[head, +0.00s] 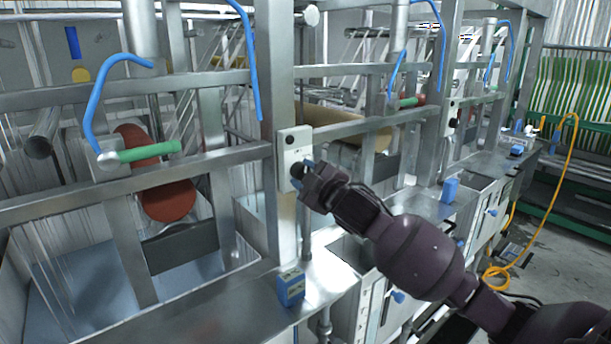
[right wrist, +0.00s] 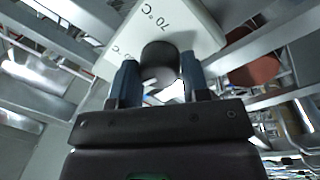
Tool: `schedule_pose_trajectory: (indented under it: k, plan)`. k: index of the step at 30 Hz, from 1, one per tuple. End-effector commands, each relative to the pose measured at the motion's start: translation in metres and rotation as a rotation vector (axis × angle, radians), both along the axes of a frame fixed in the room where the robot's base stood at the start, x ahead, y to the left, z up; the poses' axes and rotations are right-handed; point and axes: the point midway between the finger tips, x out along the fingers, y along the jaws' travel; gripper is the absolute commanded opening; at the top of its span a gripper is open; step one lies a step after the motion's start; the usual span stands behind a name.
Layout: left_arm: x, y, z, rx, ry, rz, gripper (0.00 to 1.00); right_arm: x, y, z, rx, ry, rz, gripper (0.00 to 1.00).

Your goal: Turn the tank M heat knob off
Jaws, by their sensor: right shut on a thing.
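A pale control box (head: 294,146) is fixed to a metal post in the middle of the head view. It also shows in the right wrist view (right wrist: 195,25), with "70 °C" printed on its face. A round black knob (right wrist: 160,62) stands out from the box. My right gripper (head: 304,172) is at the lower part of the box. In the right wrist view its two blue-grey fingers (right wrist: 157,84) stand on either side of the knob, shut on it. The knob's pointer is not visible. My left gripper is not in view.
A steel ledge (head: 226,305) runs below the box, with a blue block (head: 290,288) on it. Metal rails and posts frame the machine. Another knob box (head: 452,119) is on a post further right. A yellow hose (head: 558,190) hangs at the right.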

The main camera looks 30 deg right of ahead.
Motion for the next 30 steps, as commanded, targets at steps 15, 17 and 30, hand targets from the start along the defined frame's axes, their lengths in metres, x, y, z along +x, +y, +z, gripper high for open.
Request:
schedule_pose_trajectory:
  k: [15,17,30]
  plan:
    - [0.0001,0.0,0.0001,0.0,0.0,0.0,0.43,0.0,-0.0004,0.0,-0.187,-0.015,0.0,0.19]
    - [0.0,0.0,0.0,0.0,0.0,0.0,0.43,0.0,-0.0004,0.0,-0.192,-0.016,0.001,0.19]
    - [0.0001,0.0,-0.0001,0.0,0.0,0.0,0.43,0.0001,-0.0004,0.0001,-0.195,-0.016,-0.001,0.53]
